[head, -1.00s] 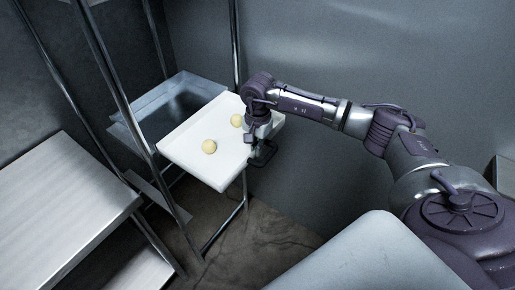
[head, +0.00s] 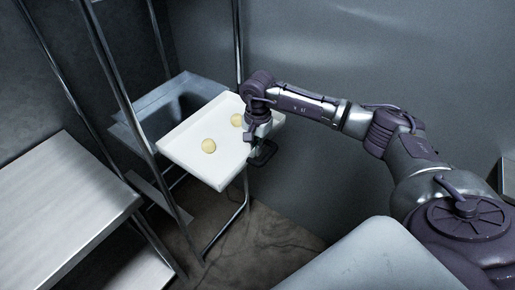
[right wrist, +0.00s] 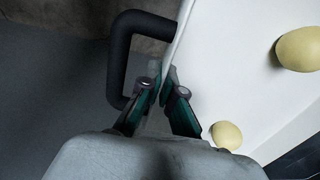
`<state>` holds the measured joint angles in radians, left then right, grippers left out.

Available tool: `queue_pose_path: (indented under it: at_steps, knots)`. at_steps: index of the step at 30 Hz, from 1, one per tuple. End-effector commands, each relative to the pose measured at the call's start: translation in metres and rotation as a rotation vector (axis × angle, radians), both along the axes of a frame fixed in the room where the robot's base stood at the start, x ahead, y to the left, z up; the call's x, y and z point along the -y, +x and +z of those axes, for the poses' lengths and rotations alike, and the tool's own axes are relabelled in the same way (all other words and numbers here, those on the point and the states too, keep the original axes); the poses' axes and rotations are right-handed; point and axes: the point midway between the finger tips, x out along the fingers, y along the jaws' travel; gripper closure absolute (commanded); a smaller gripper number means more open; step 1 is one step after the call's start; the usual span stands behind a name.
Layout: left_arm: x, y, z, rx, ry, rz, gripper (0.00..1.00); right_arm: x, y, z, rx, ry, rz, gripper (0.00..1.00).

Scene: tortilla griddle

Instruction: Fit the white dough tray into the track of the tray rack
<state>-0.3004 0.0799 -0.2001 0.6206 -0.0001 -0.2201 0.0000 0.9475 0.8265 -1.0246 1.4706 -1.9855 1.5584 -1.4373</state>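The white dough tray (head: 190,158) sits at the open front of the metal tray rack (head: 241,196), between its posts, and juts out toward me. Pale dough balls lie on it. My right gripper (head: 259,137) is at the tray's right edge. In the right wrist view the fingers of my right gripper (right wrist: 164,92) lie on both sides of the rim of the white tray (right wrist: 215,60), closed on it. A black handle (right wrist: 119,55) on the tray's outer side is beside the fingers. Whether the tray's far edges sit in a track is hidden. My left gripper is not in view.
A steel table (head: 62,200) stands at the left. A plain grey wall (head: 380,55) is behind my right arm. Bare floor (head: 262,235) shows below the white tray.

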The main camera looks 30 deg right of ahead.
Motion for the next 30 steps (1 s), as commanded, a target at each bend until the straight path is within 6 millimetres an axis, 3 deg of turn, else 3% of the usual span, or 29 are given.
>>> queue_pose_path:
  at_steps: [30]
  knots:
    - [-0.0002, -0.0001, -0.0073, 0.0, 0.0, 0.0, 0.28, -0.0025, 0.0065, 0.0012, 0.002, 0.001, -0.001, 1.0]
